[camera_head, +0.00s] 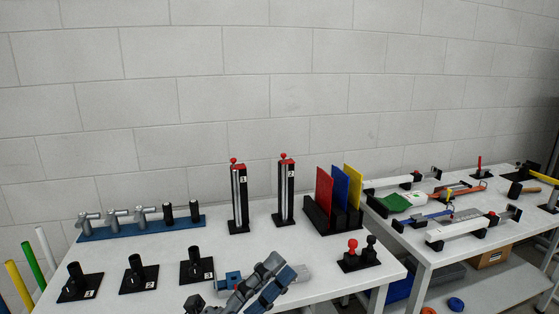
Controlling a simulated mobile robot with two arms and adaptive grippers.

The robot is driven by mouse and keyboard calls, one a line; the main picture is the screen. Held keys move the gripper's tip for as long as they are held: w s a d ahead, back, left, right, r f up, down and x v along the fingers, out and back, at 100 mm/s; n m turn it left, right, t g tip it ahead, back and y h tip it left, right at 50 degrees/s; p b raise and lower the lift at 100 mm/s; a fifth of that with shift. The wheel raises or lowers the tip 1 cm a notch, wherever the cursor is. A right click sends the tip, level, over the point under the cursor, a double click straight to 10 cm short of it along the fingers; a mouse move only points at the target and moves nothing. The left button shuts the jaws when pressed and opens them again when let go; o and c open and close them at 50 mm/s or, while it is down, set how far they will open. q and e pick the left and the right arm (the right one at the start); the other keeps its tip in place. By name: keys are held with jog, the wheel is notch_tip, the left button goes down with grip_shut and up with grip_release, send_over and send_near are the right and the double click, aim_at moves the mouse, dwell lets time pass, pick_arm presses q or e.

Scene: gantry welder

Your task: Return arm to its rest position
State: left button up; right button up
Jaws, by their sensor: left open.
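My left gripper (279,270) shows at the bottom centre of the head view, above the front edge of the near white table (330,267). Its two grey-blue fingers are apart, pointing up and to the right, with nothing held between them. A blue and grey item (229,281) shows just behind and left of it, partly hidden by the fingers. I cannot tell whether they touch. My right gripper is not in view.
Numbered black holders (138,274) stand left of the gripper. A blue rack (142,229) with torch-like parts, two numbered posts (239,199) and a black stand with coloured plates (325,213) are behind. Red and black knobs (358,258) stand right. A second table (410,236) adjoins.

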pick_arm(q)
jog(key=w+a+f+n+t+y, duration=0.35)
jog(key=a+n+y, duration=0.25)
jog(key=n+y, duration=0.25)
jog(key=w+a+f+n+t+y, duration=0.25)
jog(key=a+f+n+y, duration=0.35)
jog(key=n, duration=0.4)
jog(key=s+a+f+n+g+y, duration=0.2)
jog(key=a+f+n+g+y, duration=0.1)
jog(key=a+f+n+y, duration=0.4)
jog(key=s+f+n+g+h, duration=0.2)
jog(key=s+f+n+g, duration=0.2)
jog(key=s+f+g, duration=1.4)
jog(key=s+f+t+b, duration=0.2)
jog(key=f, duration=1.3)
jog(key=s+f+t+b, duration=0.1)
jog(key=s+f, duration=0.2)
jog(key=f, duration=1.2)
jog(key=s+a+f+g+b, duration=0.1)
jog(key=s+a+f+b, duration=0.2)
jog(key=s+f, duration=1.4)
jog(key=shift+s+a+f+m, duration=0.25)
jog(key=shift+f+m, duration=0.2)
jog(key=shift+f, duration=1.4)
jog(key=shift+w+y, duration=0.1)
jog(key=shift+y, duration=0.15)
